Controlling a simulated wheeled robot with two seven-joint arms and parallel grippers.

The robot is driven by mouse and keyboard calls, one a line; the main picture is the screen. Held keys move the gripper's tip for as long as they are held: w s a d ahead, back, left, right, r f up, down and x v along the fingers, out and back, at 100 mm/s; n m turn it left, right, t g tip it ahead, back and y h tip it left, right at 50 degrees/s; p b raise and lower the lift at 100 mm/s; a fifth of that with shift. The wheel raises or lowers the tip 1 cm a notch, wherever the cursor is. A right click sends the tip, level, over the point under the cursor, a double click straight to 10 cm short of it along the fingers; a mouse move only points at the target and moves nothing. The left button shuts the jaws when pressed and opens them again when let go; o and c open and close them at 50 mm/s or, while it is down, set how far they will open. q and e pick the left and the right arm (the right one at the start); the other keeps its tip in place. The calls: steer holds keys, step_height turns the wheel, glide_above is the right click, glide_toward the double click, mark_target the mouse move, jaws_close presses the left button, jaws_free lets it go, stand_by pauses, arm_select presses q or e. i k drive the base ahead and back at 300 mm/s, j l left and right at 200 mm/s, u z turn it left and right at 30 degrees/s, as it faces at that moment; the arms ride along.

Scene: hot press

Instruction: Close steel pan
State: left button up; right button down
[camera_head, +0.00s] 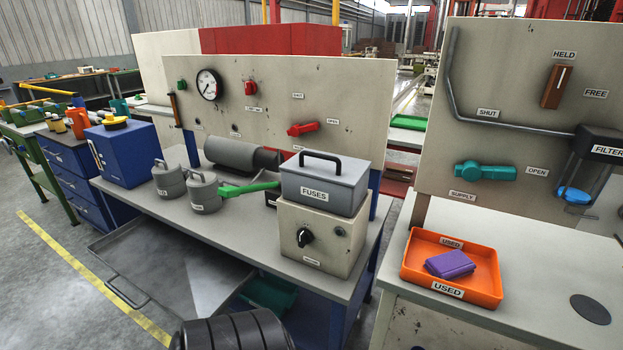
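The steel pan (165,262) is a wide, shallow grey tray at the lower left. It sticks out from under the front of the middle workbench (225,228), below the worktop level. Its far part is hidden under the bench. A bar handle (124,294) is on its front left edge. The inside of the pan that shows looks empty. Neither of my grippers is in view.
A black ribbed object (235,334) stands at the bottom edge, close to the pan's right side. A green bin (268,293) is under the bench. Grey lidded pots (204,191) and a fuse box (325,184) stand on top. Open floor lies left of the pan.

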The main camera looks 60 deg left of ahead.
mark_target(189, 279)
steer(key=u, duration=3.5)
